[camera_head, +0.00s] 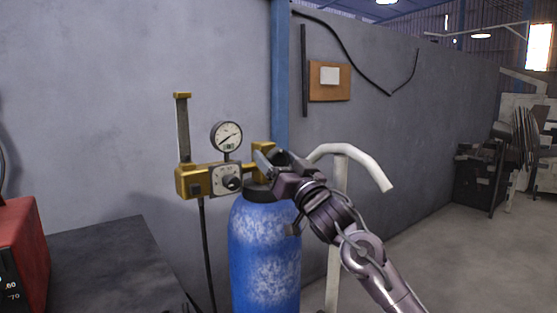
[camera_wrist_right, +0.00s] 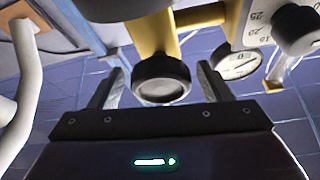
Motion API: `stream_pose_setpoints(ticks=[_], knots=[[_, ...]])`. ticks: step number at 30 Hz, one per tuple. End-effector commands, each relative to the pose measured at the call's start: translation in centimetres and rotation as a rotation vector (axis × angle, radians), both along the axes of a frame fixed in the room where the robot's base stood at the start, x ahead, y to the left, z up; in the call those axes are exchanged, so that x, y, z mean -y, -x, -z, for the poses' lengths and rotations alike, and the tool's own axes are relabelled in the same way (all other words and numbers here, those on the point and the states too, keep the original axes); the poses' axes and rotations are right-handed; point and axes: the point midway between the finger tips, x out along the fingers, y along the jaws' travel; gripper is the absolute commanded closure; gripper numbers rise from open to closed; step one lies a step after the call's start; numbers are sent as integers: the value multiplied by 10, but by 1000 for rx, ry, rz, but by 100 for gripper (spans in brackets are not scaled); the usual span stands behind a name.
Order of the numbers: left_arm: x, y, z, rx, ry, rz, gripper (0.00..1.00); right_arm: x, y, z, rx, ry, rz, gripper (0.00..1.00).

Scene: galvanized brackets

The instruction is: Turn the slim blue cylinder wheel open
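The slim blue cylinder (camera_head: 264,255) stands upright against the wall, its blue paint worn pale in patches. A brass valve (camera_head: 262,147) is on top and also shows in the right wrist view (camera_wrist_right: 152,35). Its black round wheel (camera_wrist_right: 161,80) shows in the right wrist view; in the head view my gripper hides it. My right gripper (camera_head: 268,158) is at the valve. In the right wrist view its fingers stand open on either side of the wheel, with a visible gap on each side. My left gripper is not in view.
A brass regulator (camera_head: 195,181) with a dial gauge (camera_head: 227,136) joins the valve on the left. A white curved pipe (camera_head: 352,157) rises close behind my right arm. A dark bench (camera_head: 105,260) and red machine (camera_head: 22,240) stand at left. Open floor lies to the right.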

Motion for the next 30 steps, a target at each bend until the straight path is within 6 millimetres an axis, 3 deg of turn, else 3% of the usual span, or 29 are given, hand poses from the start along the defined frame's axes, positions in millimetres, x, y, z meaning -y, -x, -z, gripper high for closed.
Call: stream_pose_setpoints(ticks=[1,10,20,30], knots=[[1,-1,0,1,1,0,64,0,0,0,0,0,0,33],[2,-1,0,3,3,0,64,0,0,0,-1,1,0,72],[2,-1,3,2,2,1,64,1,0,1,25,39,0,72],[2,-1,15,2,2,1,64,1,0,2,164,228,1,72]])
